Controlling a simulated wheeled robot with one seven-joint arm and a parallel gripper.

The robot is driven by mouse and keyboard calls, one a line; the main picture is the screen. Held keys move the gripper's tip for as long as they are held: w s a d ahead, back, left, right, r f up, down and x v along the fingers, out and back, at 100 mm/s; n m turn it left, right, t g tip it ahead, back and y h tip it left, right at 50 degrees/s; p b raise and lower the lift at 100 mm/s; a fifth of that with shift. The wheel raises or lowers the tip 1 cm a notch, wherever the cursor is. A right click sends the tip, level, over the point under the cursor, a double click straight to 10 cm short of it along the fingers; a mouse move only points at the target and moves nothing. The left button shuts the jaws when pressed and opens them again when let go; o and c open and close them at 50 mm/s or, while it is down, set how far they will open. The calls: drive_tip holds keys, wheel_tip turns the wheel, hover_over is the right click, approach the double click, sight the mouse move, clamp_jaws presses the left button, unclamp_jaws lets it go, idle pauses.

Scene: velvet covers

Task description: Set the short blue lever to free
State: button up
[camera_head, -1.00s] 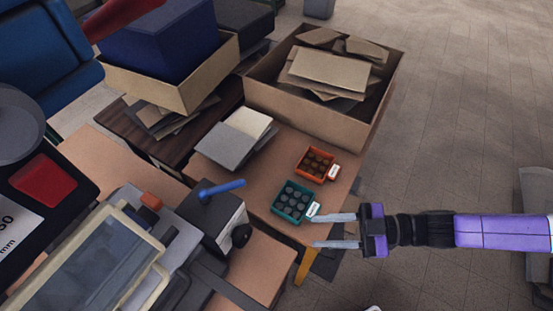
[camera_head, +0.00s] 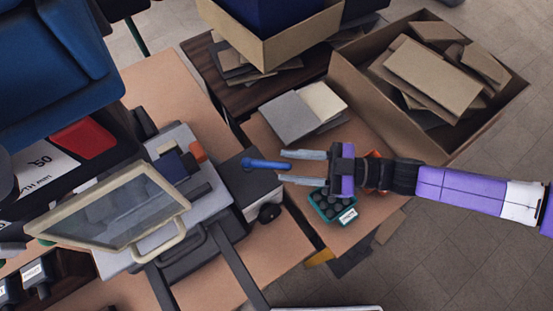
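The short blue lever (camera_head: 266,164) sits on top of a dark box-shaped unit (camera_head: 240,183) with a black round knob (camera_head: 269,213) on its side. The lever points right, toward my gripper. My gripper (camera_head: 287,167) comes in from the right with its two grey fingers apart. The fingertips are close to the lever's free end; I cannot tell whether the end lies between them. No word marking the free position is legible.
A machine with a framed clear guard (camera_head: 110,220) stands left of the lever. A teal tray (camera_head: 325,208) of dark round pieces lies below my gripper. Grey and white books (camera_head: 290,113) lie behind it. A carton of cardboard scraps (camera_head: 345,87) stands at the back right.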

sight(274, 163)
drive_tip(key=shift+w+a, duration=0.2)
drive_tip(key=shift+a, duration=1.9)
drive_tip(key=shift+c, duration=0.5)
clamp_jaws()
